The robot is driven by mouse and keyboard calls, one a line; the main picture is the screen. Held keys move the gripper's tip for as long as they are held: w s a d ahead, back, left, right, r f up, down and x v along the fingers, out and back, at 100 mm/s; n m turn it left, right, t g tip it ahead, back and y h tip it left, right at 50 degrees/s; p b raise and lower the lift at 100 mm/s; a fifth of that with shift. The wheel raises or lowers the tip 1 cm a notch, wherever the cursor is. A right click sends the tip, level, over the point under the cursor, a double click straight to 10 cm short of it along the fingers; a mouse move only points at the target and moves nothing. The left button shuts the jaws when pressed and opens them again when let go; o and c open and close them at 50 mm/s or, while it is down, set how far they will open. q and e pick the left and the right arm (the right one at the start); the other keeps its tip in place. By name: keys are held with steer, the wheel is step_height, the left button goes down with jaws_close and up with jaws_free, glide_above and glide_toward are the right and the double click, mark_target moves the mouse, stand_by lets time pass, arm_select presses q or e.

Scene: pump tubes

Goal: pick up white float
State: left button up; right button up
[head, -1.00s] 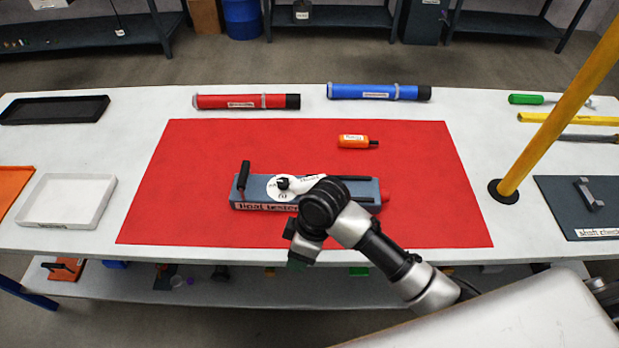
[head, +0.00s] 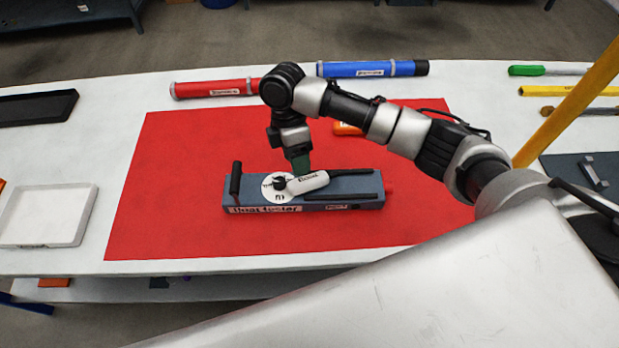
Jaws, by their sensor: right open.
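The blue-grey float tester (head: 230,209) lies on the red mat, with a white round dial and a black knob on its top. A white, rounded, elongated piece with a label, which looks like the white float (head: 308,184), lies on the tester beside the knob. My right gripper (head: 301,167) points down just behind and above this piece. It is open, with nothing seen in it; its fingertips are small and I cannot tell whether they touch the piece. My left gripper is not in view.
A black upright handle (head: 236,181) stands at the tester's left end. An orange block (head: 346,129) is partly hidden behind my arm. Red (head: 215,88) and blue (head: 370,69) tubes lie at the back. A white tray (head: 45,214) is at left. A yellow post (head: 570,105) rises at right.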

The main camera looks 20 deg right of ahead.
mark_target(299, 180)
steer(key=p+x, duration=0.1)
steer(key=x, duration=0.4)
steer(key=shift+s+a+r, duration=0.1)
steer(key=shift+a, duration=0.05)
steer(key=shift+s+f, duration=0.15)
steer(key=shift+f, duration=0.3)
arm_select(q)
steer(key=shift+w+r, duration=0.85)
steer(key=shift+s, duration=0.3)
arm_select(e)
steer(key=c, duration=0.8)
